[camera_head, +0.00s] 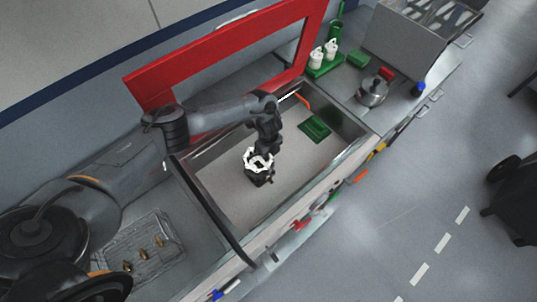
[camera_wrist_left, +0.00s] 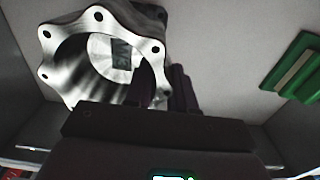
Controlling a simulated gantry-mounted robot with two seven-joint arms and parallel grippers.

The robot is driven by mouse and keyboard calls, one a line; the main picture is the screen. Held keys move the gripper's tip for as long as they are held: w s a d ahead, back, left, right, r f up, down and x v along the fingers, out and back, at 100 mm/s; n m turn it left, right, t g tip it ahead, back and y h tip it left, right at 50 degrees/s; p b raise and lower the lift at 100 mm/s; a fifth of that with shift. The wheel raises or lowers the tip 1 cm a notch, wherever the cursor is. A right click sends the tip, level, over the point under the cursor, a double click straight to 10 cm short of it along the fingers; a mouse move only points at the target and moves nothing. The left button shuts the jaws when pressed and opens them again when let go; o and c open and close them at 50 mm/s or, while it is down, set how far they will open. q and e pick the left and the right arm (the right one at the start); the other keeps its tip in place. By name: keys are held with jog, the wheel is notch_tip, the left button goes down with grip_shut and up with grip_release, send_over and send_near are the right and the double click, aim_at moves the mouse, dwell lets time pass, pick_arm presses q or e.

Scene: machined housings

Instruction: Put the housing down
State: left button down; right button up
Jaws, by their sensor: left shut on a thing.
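The housing (camera_head: 250,164) is a round machined part with a bright silver scalloped flange and bolt holes. It is inside the grey-floored bin (camera_head: 228,188) in the head view. My left gripper (camera_head: 265,152) reaches down from above and is shut on the housing. In the left wrist view the housing's flange (camera_wrist_left: 46,72) faces me with its open bore, and the dark fingers (camera_wrist_left: 165,92) grip its right side. I cannot tell whether the housing touches the bin floor. My right gripper is not in view.
A green block (camera_head: 314,128) lies on the bin floor to the right, with free floor around it. A red frame (camera_head: 215,52) stands behind the bin. White bottles (camera_head: 316,56), a metal pot (camera_head: 372,92) and a tray of brass-coloured parts (camera_head: 150,225) sit outside it.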

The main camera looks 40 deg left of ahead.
pick_arm(q)
jog(key=shift+w, duration=0.1)
jog(key=c, duration=1.4)
grip_release()
jog(key=shift+f, duration=0.1)
jog(key=o, duration=0.5)
jog(key=shift+c, duration=0.2)
